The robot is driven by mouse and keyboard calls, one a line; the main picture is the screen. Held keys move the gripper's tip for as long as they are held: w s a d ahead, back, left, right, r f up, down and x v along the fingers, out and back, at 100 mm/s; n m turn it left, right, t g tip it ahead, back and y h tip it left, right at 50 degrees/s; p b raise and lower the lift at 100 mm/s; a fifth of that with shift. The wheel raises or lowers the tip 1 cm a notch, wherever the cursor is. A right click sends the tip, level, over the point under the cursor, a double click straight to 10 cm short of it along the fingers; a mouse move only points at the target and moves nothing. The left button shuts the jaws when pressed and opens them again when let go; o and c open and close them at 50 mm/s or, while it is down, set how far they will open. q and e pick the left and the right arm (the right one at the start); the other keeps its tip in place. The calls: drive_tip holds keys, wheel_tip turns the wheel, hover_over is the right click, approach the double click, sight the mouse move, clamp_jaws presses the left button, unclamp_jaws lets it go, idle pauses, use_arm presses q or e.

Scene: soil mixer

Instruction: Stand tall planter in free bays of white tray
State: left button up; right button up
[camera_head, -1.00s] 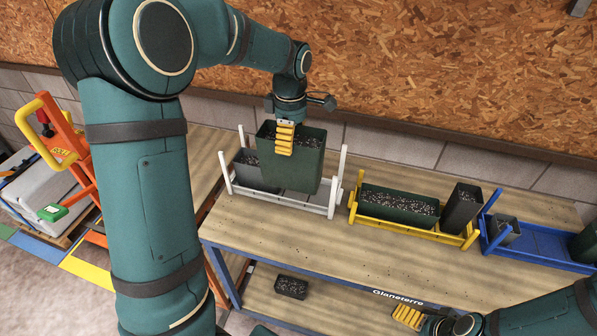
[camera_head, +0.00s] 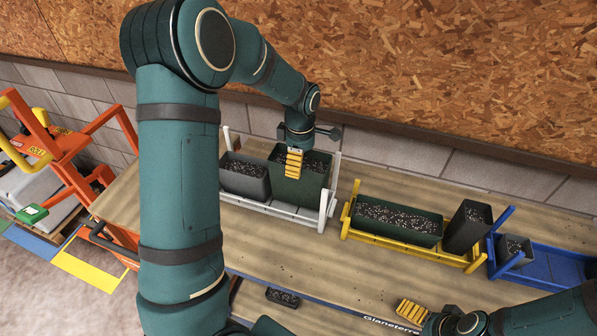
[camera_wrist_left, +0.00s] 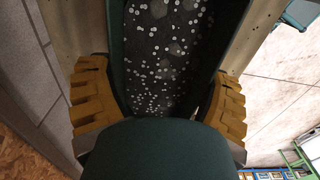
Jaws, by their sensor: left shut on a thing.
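The tall dark green planter (camera_head: 312,187), filled with speckled soil, stands upright in the right part of the white tray (camera_head: 272,209). My left gripper (camera_head: 294,163) is shut on it from above, its yellow fingers on opposite sides. The wrist view shows the planter (camera_wrist_left: 165,60) between both fingers. A shorter grey planter (camera_head: 245,182) with soil fills the left part of the tray, close beside it. The planter's base is hidden by the tray's front rail, so I cannot tell if it fully rests. My right gripper (camera_head: 411,311) is low at the front right, empty-looking.
A yellow tray (camera_head: 410,248) with a long green planter (camera_head: 397,225) and a tall grey planter (camera_head: 467,226) stands to the right. Beyond it is a blue tray (camera_head: 545,268). A small black pot (camera_head: 283,297) sits lower down.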

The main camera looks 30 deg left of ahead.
use_arm(q)
drive_tip(key=shift+w+f, duration=0.1)
drive_tip(key=shift+f, duration=1.85)
drive_tip(key=o, duration=1.1)
drive_tip(key=shift+r+p, duration=1.35)
drive_tip(key=shift+r, duration=0.95)
drive_tip(key=shift+r, duration=0.1)
